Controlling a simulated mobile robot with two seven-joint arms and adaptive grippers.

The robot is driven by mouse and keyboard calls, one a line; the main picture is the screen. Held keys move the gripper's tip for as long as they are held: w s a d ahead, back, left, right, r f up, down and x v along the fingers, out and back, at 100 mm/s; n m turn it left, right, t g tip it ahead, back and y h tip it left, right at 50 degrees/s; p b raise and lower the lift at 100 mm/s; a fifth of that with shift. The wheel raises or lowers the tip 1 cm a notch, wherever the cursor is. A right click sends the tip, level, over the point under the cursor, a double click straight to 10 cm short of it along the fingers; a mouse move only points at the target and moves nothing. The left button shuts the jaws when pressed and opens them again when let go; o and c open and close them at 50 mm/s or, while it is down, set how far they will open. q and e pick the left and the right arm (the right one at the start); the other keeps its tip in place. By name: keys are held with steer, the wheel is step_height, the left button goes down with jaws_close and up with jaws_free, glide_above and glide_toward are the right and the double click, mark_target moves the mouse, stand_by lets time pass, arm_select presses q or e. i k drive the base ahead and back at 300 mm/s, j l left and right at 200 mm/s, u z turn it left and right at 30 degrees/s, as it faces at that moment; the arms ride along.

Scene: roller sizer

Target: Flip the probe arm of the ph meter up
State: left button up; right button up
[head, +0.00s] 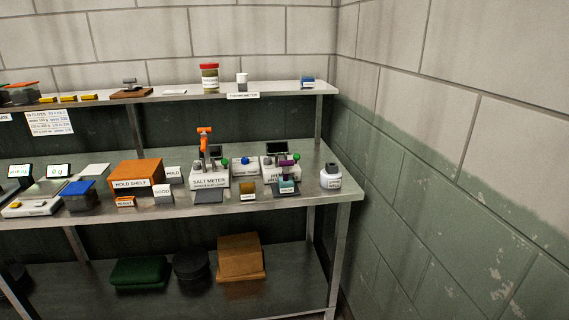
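The pH meter (270,176) is a white box near the right end of the middle shelf, with a dark screen standing at its back. Its purple probe arm (287,162) seems to lie low over the front of the box, and a green knob shows at its right end. A small teal block (287,186) with a label sits just in front, below the arm. Whether the probe tip touches it is too small to tell. Neither of my grippers is in view.
Left of it stands the salt meter (209,182) with its orange arm (204,140) upright. A white labelled jar (330,177) stands to the right, near the shelf end. The upper shelf (285,89) runs above and behind. Open space lies in front of the shelves.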

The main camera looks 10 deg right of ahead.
mark_target(283, 164)
steer(key=i+j, duration=0.15)
steer(key=i, duration=0.25)
steer(key=i+j+z, duration=0.1)
steer(key=i, duration=0.35)
steer(key=j+z, duration=0.1)
steer(key=z, duration=1.45)
